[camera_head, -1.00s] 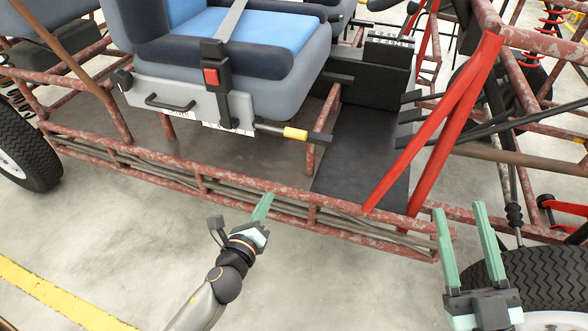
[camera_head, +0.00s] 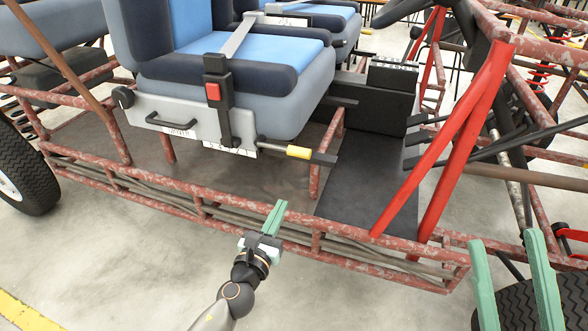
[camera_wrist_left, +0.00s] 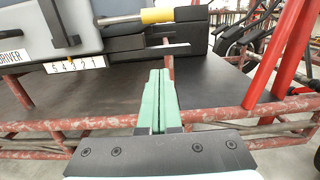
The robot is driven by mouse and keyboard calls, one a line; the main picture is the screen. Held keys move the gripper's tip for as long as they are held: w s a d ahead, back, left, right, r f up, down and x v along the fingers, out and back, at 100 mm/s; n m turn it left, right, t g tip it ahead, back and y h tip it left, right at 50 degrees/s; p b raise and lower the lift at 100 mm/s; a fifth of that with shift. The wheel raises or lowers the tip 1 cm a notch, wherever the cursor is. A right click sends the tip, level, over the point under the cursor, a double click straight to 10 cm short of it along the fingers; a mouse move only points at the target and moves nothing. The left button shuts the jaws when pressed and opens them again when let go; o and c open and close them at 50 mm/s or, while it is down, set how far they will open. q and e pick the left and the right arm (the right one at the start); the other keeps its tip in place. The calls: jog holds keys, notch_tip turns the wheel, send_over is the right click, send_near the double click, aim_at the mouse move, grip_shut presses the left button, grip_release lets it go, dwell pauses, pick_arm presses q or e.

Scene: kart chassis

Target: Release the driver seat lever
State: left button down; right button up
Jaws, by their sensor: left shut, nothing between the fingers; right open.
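The driver seat (camera_head: 215,70) is blue and grey, with a grey side plate (camera_head: 185,125) facing me. The seat lever is a thin rod with a yellow sleeve (camera_head: 299,152) and a dark flat end, low at the seat's front right corner. In the left wrist view the yellow sleeve (camera_wrist_left: 157,15) is at the top, above and beyond the fingers. My left gripper (camera_head: 274,217) is shut and empty, outside the frame rail, below the lever and apart from it. My right gripper (camera_head: 512,285) is open and empty at the lower right.
The rusty red side rails (camera_head: 230,216) run between my left gripper and the seat. Bright red diagonal bars (camera_head: 450,140) stand right of the lever. A black floor panel (camera_head: 367,190) lies behind the rails. Wheels sit at the left (camera_head: 25,170) and lower right.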

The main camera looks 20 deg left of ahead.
aim_at(285, 149)
pick_arm(q)
jog(key=w+r+p, duration=0.2)
jog(key=w+r, duration=0.2)
jog(key=w, duration=0.6)
jog(key=shift+d+r, duration=0.2)
jog(key=shift+s, duration=0.1)
jog(key=shift+r, duration=0.1)
